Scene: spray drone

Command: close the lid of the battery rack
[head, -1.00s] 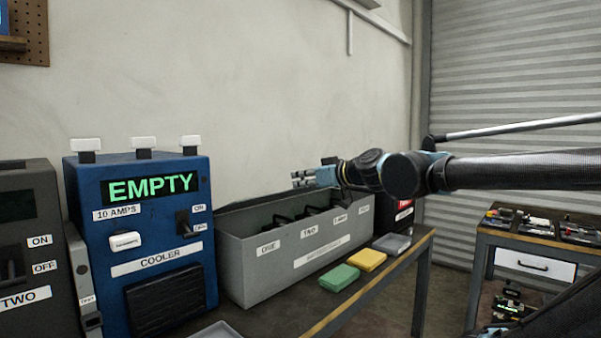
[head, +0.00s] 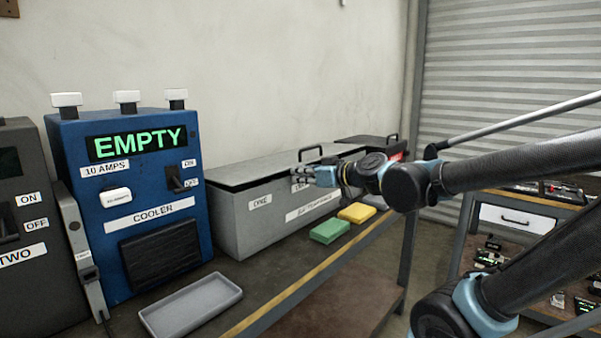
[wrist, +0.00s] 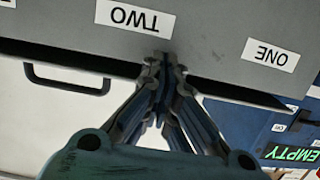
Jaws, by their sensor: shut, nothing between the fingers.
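The battery rack (head: 240,232) is a long grey box on the bench against the wall. Its grey lid (head: 262,169) is lowered over it, nearly flat, with a black handle on top. A dark gap shows under the lid at the left end, so it is not flush there. My gripper (head: 301,176) is shut and empty at the lid's front edge. In the wrist view, which is upside down, the fingertips (wrist: 160,64) are at the edge between the lid (wrist: 115,90) and the rack's front, by the TWO label. Whether they touch is unclear.
A blue cooler unit (head: 130,215) reading EMPTY stands left of the rack. Green (head: 329,230) and yellow (head: 356,213) blocks lie in front of the rack. A grey tray (head: 190,305) lies at the bench's near side. A dark box (head: 368,140) stands beyond the rack.

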